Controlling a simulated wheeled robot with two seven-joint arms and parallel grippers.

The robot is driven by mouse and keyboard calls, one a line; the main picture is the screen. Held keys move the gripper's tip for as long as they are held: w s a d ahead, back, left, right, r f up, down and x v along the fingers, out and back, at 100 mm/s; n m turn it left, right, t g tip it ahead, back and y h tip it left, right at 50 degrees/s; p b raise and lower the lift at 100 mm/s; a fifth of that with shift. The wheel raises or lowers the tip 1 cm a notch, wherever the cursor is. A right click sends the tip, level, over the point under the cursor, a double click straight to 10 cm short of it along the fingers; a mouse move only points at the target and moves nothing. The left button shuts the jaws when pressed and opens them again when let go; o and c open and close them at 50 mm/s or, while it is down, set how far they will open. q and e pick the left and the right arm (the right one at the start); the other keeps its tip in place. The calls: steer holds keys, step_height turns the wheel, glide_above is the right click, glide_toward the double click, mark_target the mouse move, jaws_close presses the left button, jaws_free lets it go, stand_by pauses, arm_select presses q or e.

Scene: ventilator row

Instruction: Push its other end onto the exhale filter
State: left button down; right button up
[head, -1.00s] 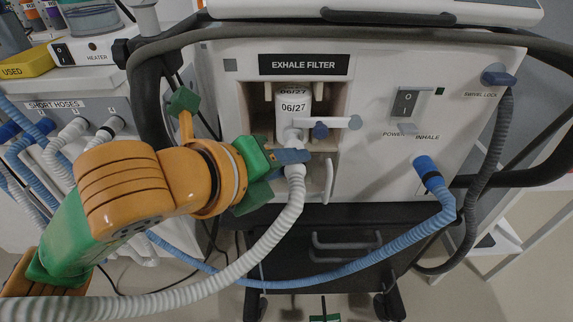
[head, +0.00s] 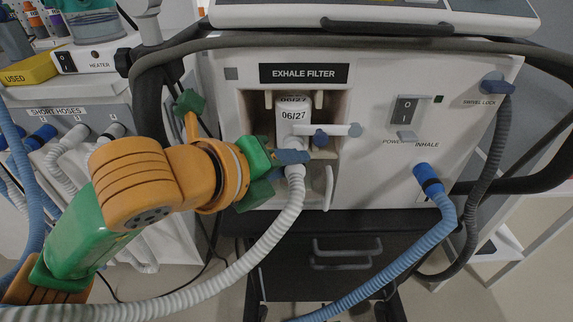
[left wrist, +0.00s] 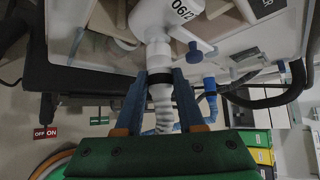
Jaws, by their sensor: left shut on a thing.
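The exhale filter (head: 293,115), a white canister marked 06/27, sits in the recess under the EXHALE FILTER label; its lower part shows in the left wrist view (left wrist: 180,14). The white ribbed hose (head: 262,246) rises from the lower left to just below the filter. My left gripper (head: 291,157) is shut around the hose's upper end. In the left wrist view the blue fingers flank the white hose end (left wrist: 163,97), in line below the filter's port, with a black band between. They appear to meet; I cannot tell how far the end is on. My right gripper is out of view.
A blue hose (head: 437,206) is plugged into the inhale port at right. A white latch with a blue knob (head: 320,138) crosses in front of the filter. A grey hose (head: 480,185) hangs at the machine's right. Short hoses (head: 68,140) hang at left.

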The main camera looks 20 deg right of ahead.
arm_select(q)
steer(key=shift+w+d, duration=0.15)
steer(key=shift+w, duration=0.45)
steer(key=shift+w+r, duration=0.1)
stand_by(1.3)
steer(key=shift+c, duration=2.2)
jaws_free()
steer(key=shift+w, duration=0.1)
